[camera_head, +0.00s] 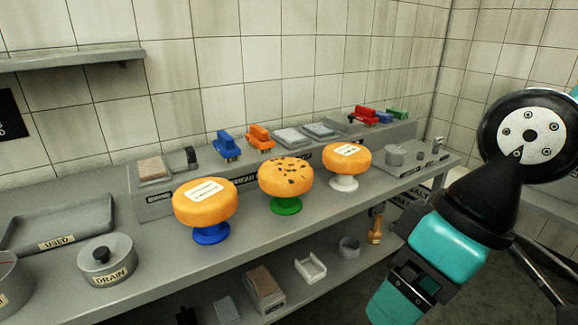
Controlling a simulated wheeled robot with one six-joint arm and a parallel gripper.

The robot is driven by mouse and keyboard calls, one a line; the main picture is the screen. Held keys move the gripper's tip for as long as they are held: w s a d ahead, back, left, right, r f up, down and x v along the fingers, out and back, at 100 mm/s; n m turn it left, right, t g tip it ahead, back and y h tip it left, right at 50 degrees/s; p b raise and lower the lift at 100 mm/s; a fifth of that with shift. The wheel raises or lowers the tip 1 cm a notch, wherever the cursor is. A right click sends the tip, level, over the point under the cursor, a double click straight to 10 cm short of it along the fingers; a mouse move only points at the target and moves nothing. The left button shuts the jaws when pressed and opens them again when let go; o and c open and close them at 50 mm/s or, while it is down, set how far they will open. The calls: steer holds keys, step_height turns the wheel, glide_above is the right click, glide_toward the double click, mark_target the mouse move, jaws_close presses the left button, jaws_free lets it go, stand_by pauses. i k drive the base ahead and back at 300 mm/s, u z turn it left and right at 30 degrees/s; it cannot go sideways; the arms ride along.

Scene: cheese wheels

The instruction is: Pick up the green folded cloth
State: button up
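A small green item (398,113) lies at the far right end of the raised back ledge, beside a blue one (384,118) and a red one (366,114). It is the only green thing on that ledge that could be the cloth, but it is too small to tell whether it is folded cloth. My arm, with teal and black links, fills the right side of the picture, well in front of the ledge and apart from the green item. No gripper fingers can be made out.
Three orange cheese wheels stand on blue (211,235), green (286,206) and white (344,183) stands along the bench. A "DRAIN" pot (106,262) and "USED" tray (58,243) are left.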

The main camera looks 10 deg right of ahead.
mark_target(399, 114)
steer(key=z, duration=0.25)
steer(key=k, duration=0.95)
steer(key=z, duration=1.45)
steer(key=i, duration=3.45)
steer(key=u, duration=0.8)
steer(key=i, duration=0.7)
steer(key=u, duration=1.6)
steer(key=i, duration=0.8)
steer(key=u, duration=0.7)
